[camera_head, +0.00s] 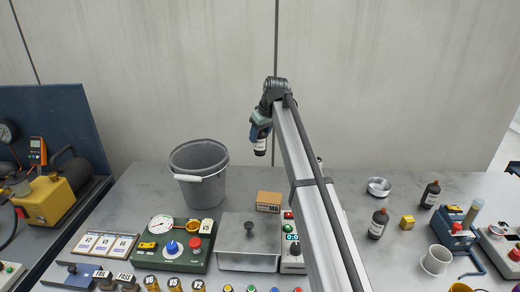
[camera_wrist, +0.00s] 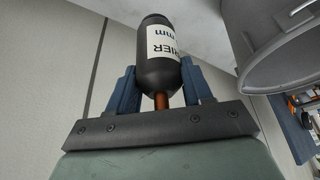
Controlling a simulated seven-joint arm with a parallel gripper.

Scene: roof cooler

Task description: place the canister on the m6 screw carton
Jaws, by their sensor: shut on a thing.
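The canister (camera_head: 260,149) is a dark cylinder with a white label, and it hangs below my gripper (camera_head: 261,131) in the head view. My gripper is shut on it, high above the table. In the wrist view the canister (camera_wrist: 162,70) sits between the two blue fingers of my gripper (camera_wrist: 158,85), with a copper stub pointing back to the palm. The m6 screw carton (camera_head: 268,202) is a small brown box on the table, below the canister in the picture and slightly right. The wrist view does not show the carton.
A grey bucket (camera_head: 200,175) stands left of the carton. A metal box with a knob (camera_head: 249,242) and a green panel with a gauge (camera_head: 173,245) are in front.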

